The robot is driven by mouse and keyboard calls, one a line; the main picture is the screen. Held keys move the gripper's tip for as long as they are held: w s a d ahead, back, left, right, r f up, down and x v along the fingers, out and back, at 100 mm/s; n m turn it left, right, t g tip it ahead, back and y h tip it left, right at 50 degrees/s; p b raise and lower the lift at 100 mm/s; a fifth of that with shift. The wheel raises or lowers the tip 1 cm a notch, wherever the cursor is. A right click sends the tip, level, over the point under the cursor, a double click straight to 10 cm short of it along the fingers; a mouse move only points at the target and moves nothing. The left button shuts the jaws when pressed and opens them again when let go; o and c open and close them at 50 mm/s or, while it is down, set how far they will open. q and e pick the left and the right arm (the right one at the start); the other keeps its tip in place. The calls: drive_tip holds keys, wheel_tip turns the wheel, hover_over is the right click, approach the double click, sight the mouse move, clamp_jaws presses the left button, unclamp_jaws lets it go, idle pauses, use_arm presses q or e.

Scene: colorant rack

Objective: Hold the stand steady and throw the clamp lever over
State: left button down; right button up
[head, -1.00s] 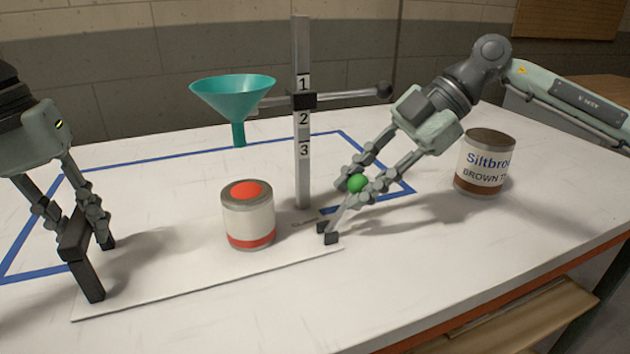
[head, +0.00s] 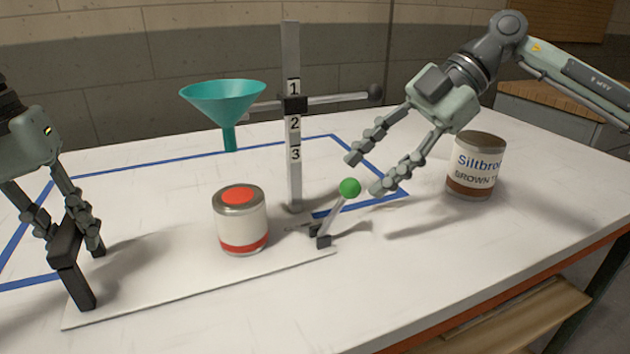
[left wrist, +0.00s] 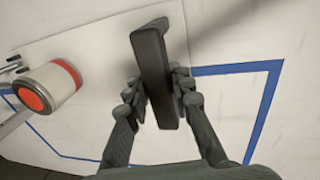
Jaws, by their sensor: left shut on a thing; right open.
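The stand has a thin white base plate (head: 180,296), an upright post (head: 292,170) marked 1, 2 and 3, and a black handle (head: 78,280) at the plate's left end. My left gripper (head: 70,238) is shut on this handle; the left wrist view also shows the handle (left wrist: 152,60) between the fingers. The clamp lever (head: 335,213) has a green ball knob (head: 350,188) and leans up and right from a black pivot block at the plate's right end. My right gripper (head: 365,175) is open and empty, just above and right of the knob, apart from it.
A teal funnel (head: 222,100) hangs from the post's cross arm, above and left of a can with a red lid spot (head: 241,222) on the plate. A brown-labelled can (head: 475,168) stands right of my right gripper. Blue tape (head: 130,157) marks the table, which is clear at front right.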

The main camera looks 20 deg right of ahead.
drive_tip(key=v, duration=0.7)
drive_tip(key=shift+d+r, duration=0.15)
drive_tip(key=shift+r, duration=0.05)
use_arm(q)
drive_tip(key=c, duration=1.2)
unclamp_jaws()
drive_tip(key=r, duration=0.4)
drive_tip(key=a+r, duration=0.1)
drive_tip(key=r, duration=0.3)
drive_tip(key=a+r, duration=0.1)
drive_tip(key=r, duration=0.3)
drive_tip(key=shift+f, duration=0.1)
